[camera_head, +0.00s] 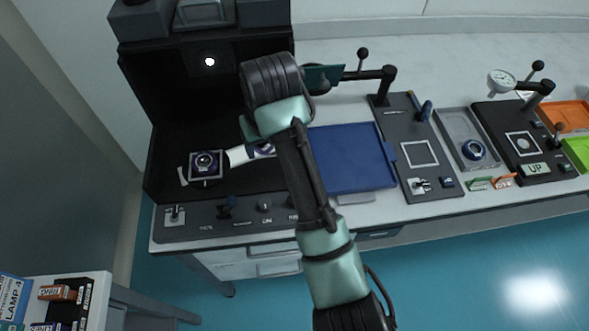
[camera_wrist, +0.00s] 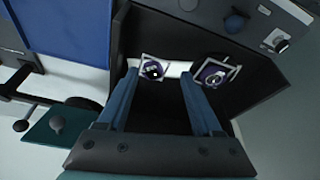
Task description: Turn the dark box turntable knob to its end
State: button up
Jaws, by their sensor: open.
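The dark box (camera_head: 150,120) stands open at the left of the head view, with a black interior and a control strip along its front. The blue knob also shows in the wrist view (camera_wrist: 235,22). Inside lies a white strip with two framed round pieces (camera_head: 205,166). My gripper (camera_wrist: 160,76) is open over the box, its blue fingers apart and empty. My arm hides the fingers in the head view.
A blue tray (camera_head: 350,160) lies right of the box. A teal plate (camera_head: 323,76) on a black post stands behind it, close to my wrist.

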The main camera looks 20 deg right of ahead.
jog(key=s+d+r+g+p, duration=0.3)
jog(key=s+g+p, duration=0.15)
jog(key=s, duration=0.25)
jog(key=shift+m+t, duration=0.3)
jog(key=shift+t, duration=0.05)
jog(key=f+b, duration=0.1)
jog(key=f, duration=0.5)
jog(key=f+b, duration=0.2)
jog(key=f, duration=0.5)
jog(key=shift+w+a+f, duration=0.15)
jog(key=shift+a+f, duration=0.05)
jog(key=shift+f, duration=0.1)
grip_shut()
